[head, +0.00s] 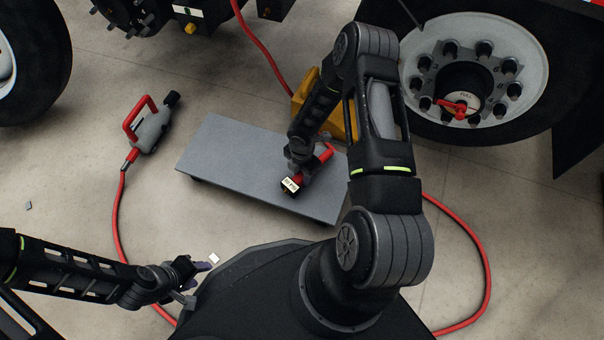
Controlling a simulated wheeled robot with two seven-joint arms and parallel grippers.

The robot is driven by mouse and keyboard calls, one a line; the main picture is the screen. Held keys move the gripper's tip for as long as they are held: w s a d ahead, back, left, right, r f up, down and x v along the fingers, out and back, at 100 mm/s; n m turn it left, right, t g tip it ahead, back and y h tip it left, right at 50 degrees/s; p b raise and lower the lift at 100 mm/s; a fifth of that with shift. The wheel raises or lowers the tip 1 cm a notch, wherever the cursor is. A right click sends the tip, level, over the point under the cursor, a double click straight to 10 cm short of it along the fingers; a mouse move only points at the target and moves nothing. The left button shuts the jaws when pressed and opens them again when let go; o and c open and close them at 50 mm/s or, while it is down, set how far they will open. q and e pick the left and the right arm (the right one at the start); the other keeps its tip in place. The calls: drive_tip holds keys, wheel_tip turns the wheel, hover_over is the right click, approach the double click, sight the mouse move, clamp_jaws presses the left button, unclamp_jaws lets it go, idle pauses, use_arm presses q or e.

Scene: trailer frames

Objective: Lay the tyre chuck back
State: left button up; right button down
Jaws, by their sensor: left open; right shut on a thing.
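The tyre chuck (320,162), a red tool with a dark end and a small pale label, is held low over the right half of a grey flat board (225,155). My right gripper (303,165) is shut on it, with its fingers partly hidden by the arm and the tool. The labelled end is at or just above the board; I cannot tell whether it touches. My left gripper (203,281) is open and empty at the lower left, near my base and away from the board.
A grey and red power tool (150,128) on a red hose (117,215) lies on the floor left of the board. A yellow box (308,92) stands behind the board, partly hidden by my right arm. A wheel (475,80) with a red fitting on its hub is at upper right.

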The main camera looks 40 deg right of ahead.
drive_tip(key=shift+f+b, duration=0.35)
drive_tip(key=shift+f, duration=0.1)
drive_tip(key=c, duration=1)
unclamp_jaws()
wheel_tip(320, 180, up, 8)
drive_tip(key=p, duration=0.3)
drive_tip(key=shift+f, duration=0.1)
